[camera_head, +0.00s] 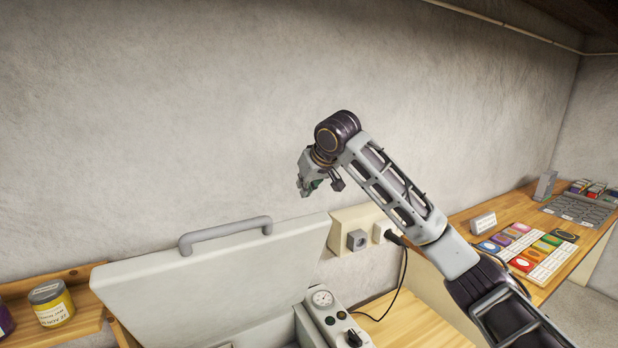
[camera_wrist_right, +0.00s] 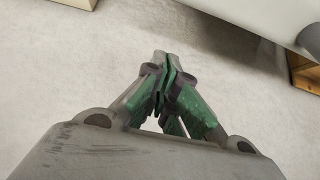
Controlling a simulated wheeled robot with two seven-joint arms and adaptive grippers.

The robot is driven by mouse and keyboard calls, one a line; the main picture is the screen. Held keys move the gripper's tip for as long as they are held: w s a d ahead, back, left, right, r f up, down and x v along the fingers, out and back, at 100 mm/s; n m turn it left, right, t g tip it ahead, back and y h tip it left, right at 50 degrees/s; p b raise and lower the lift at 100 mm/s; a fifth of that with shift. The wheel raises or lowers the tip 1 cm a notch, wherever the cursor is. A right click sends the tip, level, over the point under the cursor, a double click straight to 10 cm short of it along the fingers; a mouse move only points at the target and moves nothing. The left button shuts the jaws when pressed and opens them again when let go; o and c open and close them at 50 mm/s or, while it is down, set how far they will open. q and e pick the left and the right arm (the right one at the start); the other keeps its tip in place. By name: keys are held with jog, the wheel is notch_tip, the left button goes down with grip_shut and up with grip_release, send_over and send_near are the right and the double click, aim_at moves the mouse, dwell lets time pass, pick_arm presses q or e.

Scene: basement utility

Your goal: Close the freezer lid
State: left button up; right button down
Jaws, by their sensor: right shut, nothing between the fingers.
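The freezer lid (camera_head: 205,285) is a large pale grey panel, standing open and tilted up at the lower left of the head view. A grey bar handle (camera_head: 225,232) runs along its top edge. My right gripper (camera_head: 304,190) is above and to the right of the handle, close to the wall and apart from the lid. Its green-padded fingers (camera_wrist_right: 162,60) are shut with nothing between them in the wrist view. A pale edge at the top right of the wrist view looks like the lid (camera_wrist_right: 265,12). My left gripper is not in view.
A control panel with a gauge (camera_head: 322,298) sits right of the lid. Behind it are a wall box with sockets (camera_head: 357,220) and a black cord (camera_head: 404,270). A yellow-labelled jar (camera_head: 51,303) stands on the left shelf. A wooden bench (camera_head: 480,212) with coloured cards is at right.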

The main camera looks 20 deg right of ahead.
jog(key=shift+s+d+f+p, duration=0.1)
jog(key=shift+s+f+p, duration=0.3)
jog(key=shift+f, duration=0.4)
jog(key=shift+s+d+f+p, duration=0.1)
jog(key=shift+s+f+p, duration=0.25)
jog(key=shift+f, duration=0.4)
jog(key=shift+s+f, duration=0.15)
jog(key=shift+s, duration=0.15)
jog(key=shift+s+d+f, duration=0.1)
jog(key=shift+s+f, duration=0.05)
